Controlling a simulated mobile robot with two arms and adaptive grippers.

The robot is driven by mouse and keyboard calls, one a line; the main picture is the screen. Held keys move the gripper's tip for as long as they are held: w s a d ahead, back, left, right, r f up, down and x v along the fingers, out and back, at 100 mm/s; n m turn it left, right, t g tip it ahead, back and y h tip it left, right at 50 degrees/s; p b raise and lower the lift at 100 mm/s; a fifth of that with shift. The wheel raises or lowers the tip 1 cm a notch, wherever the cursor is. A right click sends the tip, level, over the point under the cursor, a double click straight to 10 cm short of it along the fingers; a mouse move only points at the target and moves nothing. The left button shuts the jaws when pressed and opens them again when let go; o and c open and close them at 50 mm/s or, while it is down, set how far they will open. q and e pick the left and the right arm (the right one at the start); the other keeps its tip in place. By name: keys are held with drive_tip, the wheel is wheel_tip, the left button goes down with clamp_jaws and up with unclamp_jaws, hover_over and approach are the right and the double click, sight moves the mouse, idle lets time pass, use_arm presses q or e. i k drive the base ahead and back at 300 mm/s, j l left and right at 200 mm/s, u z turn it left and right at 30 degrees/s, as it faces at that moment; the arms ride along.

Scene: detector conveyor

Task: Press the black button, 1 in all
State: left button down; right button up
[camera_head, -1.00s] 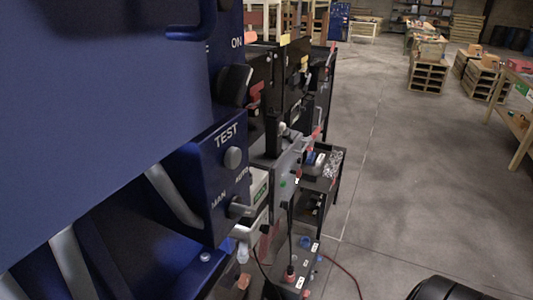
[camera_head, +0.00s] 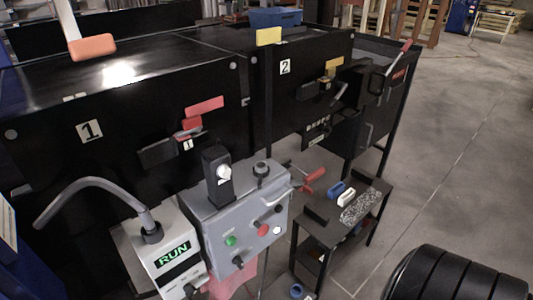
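A grey control box (camera_head: 243,212) stands in the lower middle of the head view. Its sloped front carries a green button (camera_head: 230,240), a red button (camera_head: 263,229), a small white one (camera_head: 277,230) and a dark knob or button (camera_head: 238,262) low down. A round black button-like part (camera_head: 262,170) stands on its top face. I cannot tell which black part is the black button.
A white box with a RUN display (camera_head: 174,254) and a curved grey pipe adjoins the control box on the left. A small black side table (camera_head: 325,232) stands right.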

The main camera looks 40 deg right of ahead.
sight(278, 209)
drive_tip(key=k+l, duration=0.1)
drive_tip(key=l, duration=0.5)
drive_tip(key=k+l, duration=0.1)
drive_tip(key=l, duration=0.5)
drive_tip(key=k+l, duration=0.1)
drive_tip(key=l, duration=0.5)
